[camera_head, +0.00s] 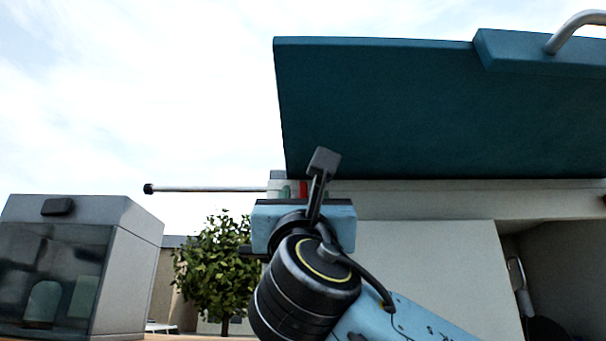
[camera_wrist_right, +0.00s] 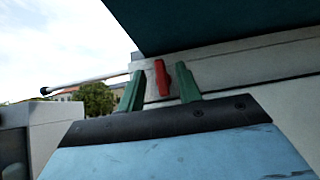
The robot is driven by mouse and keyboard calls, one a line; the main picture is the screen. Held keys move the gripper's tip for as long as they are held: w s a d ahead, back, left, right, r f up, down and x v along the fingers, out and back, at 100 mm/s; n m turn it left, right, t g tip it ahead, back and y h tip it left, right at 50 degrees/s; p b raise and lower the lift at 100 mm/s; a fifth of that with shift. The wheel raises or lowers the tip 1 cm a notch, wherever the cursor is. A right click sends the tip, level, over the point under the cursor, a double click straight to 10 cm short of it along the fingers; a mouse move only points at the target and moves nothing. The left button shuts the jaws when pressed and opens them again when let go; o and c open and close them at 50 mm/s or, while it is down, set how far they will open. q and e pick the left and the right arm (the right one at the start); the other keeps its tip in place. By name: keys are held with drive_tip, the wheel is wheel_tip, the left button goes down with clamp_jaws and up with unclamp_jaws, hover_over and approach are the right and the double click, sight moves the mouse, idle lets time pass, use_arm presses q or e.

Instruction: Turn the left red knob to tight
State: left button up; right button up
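A red knob (camera_wrist_right: 162,78) sits on a pale mount under the teal panel. In the right wrist view it stands roughly upright between the two green fingers of my right gripper (camera_wrist_right: 159,70), with a visible gap on each side. The fingers are open; I cannot tell how far they reach around the knob. In the head view a bit of the red knob (camera_head: 304,187) shows beside a green finger, mostly hidden behind my right gripper (camera_head: 294,190). No second red knob is visible. My left gripper is not in view.
A large teal panel (camera_head: 430,105) overhangs just above the knob. A thin rod (camera_head: 210,189) with a black tip sticks out left from the mount. A grey box (camera_head: 140,240) with a dark glass front stands at the left. A pale wall (camera_head: 430,270) lies behind my arm.

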sight(303, 189)
drive_tip(key=shift+p+x, duration=0.65)
drive_tip(key=shift+x, duration=1.2)
clamp_jaws()
